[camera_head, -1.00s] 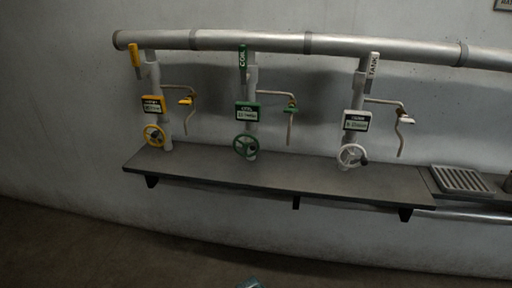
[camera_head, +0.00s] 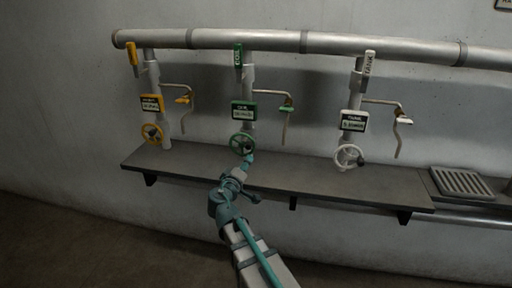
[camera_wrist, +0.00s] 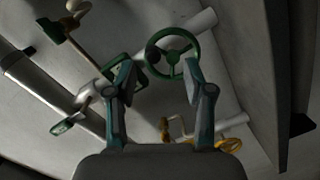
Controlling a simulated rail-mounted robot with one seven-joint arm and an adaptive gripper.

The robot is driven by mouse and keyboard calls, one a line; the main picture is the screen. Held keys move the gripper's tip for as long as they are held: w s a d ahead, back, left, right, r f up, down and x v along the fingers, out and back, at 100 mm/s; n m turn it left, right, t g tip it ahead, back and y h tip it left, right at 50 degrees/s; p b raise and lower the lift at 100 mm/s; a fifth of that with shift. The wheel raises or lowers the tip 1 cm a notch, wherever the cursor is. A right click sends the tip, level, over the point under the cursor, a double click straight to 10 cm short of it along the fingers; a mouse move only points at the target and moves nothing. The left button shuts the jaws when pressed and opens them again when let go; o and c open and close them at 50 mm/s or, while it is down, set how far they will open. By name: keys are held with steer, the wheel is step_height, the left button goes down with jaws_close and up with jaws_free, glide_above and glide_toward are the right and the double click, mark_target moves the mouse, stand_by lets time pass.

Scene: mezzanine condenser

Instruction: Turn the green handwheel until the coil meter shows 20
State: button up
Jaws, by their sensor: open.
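The green handwheel (camera_head: 243,143) is on the middle vertical pipe, just above the shelf. It also shows in the wrist view (camera_wrist: 173,54), beyond and between my fingertips. The coil meter (camera_head: 244,110) is a green-framed box above the wheel; its digits are too small to read. In the wrist view the meter (camera_wrist: 125,72) is partly behind my left finger. My gripper (camera_head: 249,158) is in front of and just below the green wheel. In the wrist view my gripper (camera_wrist: 158,78) is open with nothing between its fingers. I cannot tell whether it touches the wheel.
A yellow handwheel (camera_head: 152,133) with its meter is to the left, and a white handwheel (camera_head: 348,157) with its meter to the right. A grey shelf (camera_head: 330,186) runs below all three. Spouts with small levers stand beside each pipe. A drain grate (camera_head: 460,182) lies at right.

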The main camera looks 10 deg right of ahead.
mark_target(247, 147)
steer(key=shift+n+t+y, duration=0.3)
steer(key=shift+n+t, duration=0.1)
steer(key=shift+t, duration=0.4)
steer(key=p+x, duration=0.1)
steer(key=x, duration=0.2)
steer(key=r+x, duration=0.1)
steer(key=x, duration=0.3)
steer(key=a+p+x, duration=0.1)
steer(key=x, duration=0.3)
steer(key=shift+w+r+p, duration=0.3)
steer(key=shift+w+p, duration=0.05)
steer(key=shift+w, duration=0.05)
steer(key=shift+c, duration=0.3)
jaws_close()
